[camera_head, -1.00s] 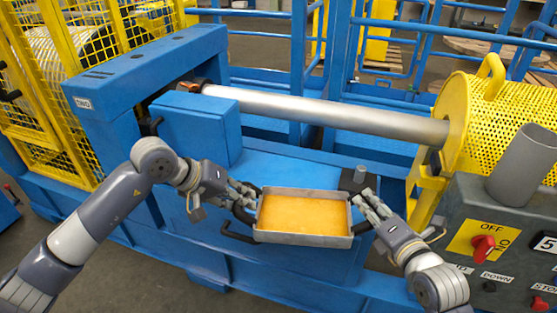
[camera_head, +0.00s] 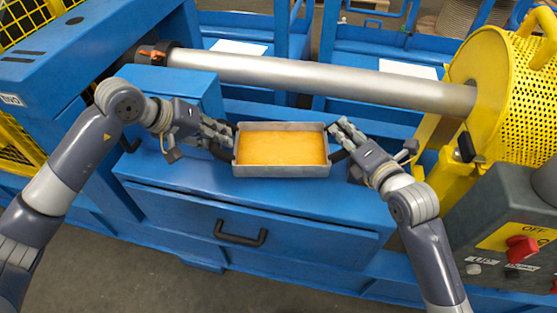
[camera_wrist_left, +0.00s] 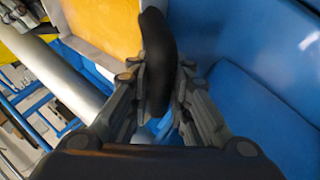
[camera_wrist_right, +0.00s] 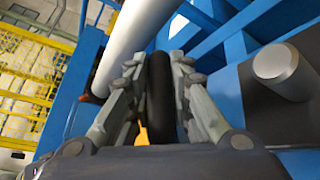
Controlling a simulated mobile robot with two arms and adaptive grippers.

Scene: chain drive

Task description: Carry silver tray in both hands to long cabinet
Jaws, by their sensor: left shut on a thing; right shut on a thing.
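The silver tray (camera_head: 282,171) is a shallow rectangular pan with an orange-yellow inside and a dark handle at each short end. It looks level in the head view. My left gripper (camera_head: 229,134) is at its left end, shut on the dark left handle (camera_wrist_left: 154,60). My right gripper (camera_head: 338,132) is at its right end, shut on the dark right handle (camera_wrist_right: 160,95). The tray shows over the blue bench-like cabinet (camera_head: 160,207), which has a front drawer; I cannot tell whether they touch. I cannot tell whether this is the long cabinet.
A thick grey shaft (camera_head: 310,77) runs behind the tray to a yellow mesh guard (camera_head: 510,85). A blue box (camera_head: 172,85) stands at the left. A grey control panel (camera_head: 500,215) is at the right. A black drawer handle (camera_head: 240,236) sticks out in front. Floor shows below.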

